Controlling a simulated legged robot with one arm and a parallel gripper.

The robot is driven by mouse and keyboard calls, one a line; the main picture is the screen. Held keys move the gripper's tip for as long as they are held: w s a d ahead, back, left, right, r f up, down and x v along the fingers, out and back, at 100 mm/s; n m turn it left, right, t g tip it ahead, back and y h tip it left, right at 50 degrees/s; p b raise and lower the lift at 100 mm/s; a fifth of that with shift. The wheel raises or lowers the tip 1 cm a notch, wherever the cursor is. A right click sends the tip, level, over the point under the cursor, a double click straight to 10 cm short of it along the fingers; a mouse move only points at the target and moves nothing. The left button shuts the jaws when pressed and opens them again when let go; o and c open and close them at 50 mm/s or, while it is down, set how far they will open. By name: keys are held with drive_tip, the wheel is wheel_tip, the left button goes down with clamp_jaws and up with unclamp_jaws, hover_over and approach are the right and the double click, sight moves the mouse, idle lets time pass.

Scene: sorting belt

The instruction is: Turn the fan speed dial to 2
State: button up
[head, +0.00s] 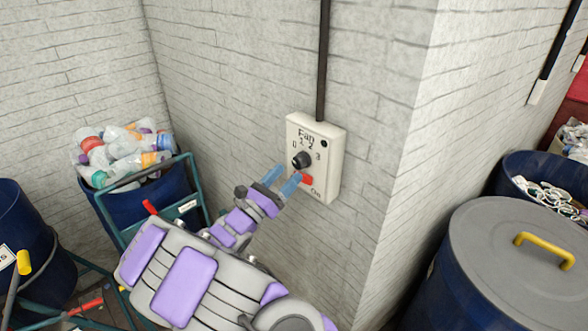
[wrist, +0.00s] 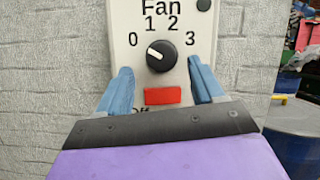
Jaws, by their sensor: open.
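The fan control box (head: 333,158) is a pale plate on the brick wall, labelled "Fan" with 0, 1, 2 and 3 around a black dial (head: 302,160). In the wrist view, the dial (wrist: 161,56) has a white mark pointing up-left, toward 0. A red switch (wrist: 162,96) sits below the dial; it also shows in the head view (head: 307,180). My gripper (head: 290,173) is open and empty in front of the box. In the wrist view, its blue fingers (wrist: 160,70) are apart, either side of the dial and switch, with the dial slightly above their middle.
A dark conduit (head: 322,60) runs up from the box. The wall corner lies to its right, with a grey-lidded barrel (head: 500,240) beyond. A blue bin of plastic bottles (head: 125,155) stands left behind my arm, beside a green frame (head: 105,215).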

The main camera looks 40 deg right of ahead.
sight(296, 165)
drive_tip(key=x, duration=0.3)
drive_tip(key=shift+d+r, duration=0.15)
drive_tip(key=shift+d, duration=0.05)
drive_tip(key=shift+d+r, duration=0.1)
drive_tip(key=shift+d, duration=0.55)
drive_tip(key=shift+a, duration=0.1)
drive_tip(key=shift+a, duration=0.15)
drive_tip(key=c, duration=0.9)
